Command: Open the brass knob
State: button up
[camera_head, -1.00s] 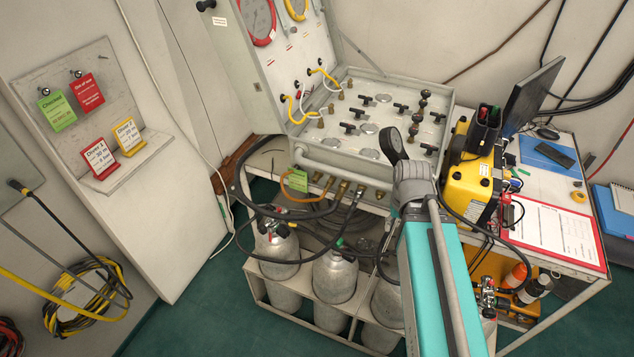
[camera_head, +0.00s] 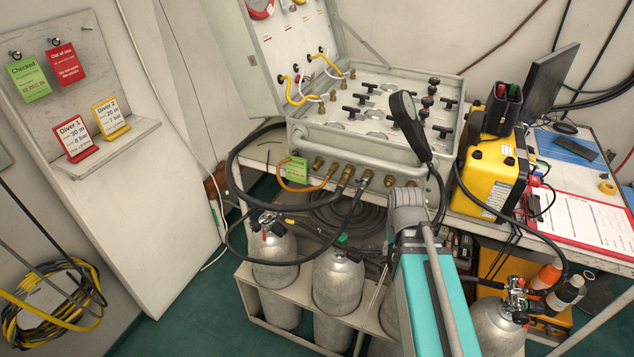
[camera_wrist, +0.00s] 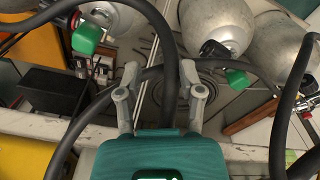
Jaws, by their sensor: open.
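Brass fittings (camera_head: 347,174) line the front of the grey air panel (camera_head: 370,150) in the head view, and some carry hoses. Small brass pieces also sit on the panel's top near the yellow and white hoses; I cannot tell which is the brass knob. My gripper (camera_wrist: 160,82) is open in the wrist view, its two fingers apart. A thick black hose (camera_wrist: 169,45) runs across the gap between them, its depth unclear. No brass knob is clear in the wrist view. In the head view my arm hides the gripper, which is low in front of the panel.
Silver cylinders (camera_head: 337,277) stand in a rack below the panel. Black hoses (camera_head: 232,165) loop in front of it. A yellow box (camera_head: 492,178) stands right of the panel, beside a monitor (camera_head: 548,85). Green-capped valves (camera_wrist: 237,79) lie ahead of the wrist.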

aim_at(314, 168)
jog(key=w+a+f+t+h+b, duration=0.1)
jog(key=w+f+h+b, duration=0.15)
jog(key=f+b, duration=0.6)
jog(key=w+a+r+t+h, duration=0.1)
jog(key=w+a+r+t, duration=0.1)
jog(key=a, duration=0.2)
jog(key=w+a+r+n+t+h, duration=0.1)
jog(key=w+a+r+t+h, duration=0.1)
jog(key=w+a+r+t, duration=0.1)
jog(key=w+a+r+t+h, duration=0.1)
jog(key=w+a+r+t, duration=0.1)
jog(key=w+a+t, duration=0.1)
jog(key=shift+a+r+n+h, duration=0.35)
jog(key=shift+a+r+n, duration=0.05)
jog(key=shift+a, duration=0.4)
jog(key=a+r+n+t+y, duration=0.1)
jog(key=a+r+t, duration=0.2)
jog(key=a, duration=0.4)
jog(key=a+r+n+t+y, duration=0.1)
jog(key=a+r+n+t, duration=0.1)
jog(key=a+r+t, duration=0.2)
jog(key=a+r, duration=0.1)
jog(key=a, duration=0.2)
jog(key=shift+a+r+n+t, duration=0.3)
jog(key=shift+a+r, duration=0.05)
jog(key=shift+a, duration=0.05)
jog(key=x, duration=1.3)
jog(key=shift+w+d, duration=0.2)
jog(key=shift+w, duration=0.1)
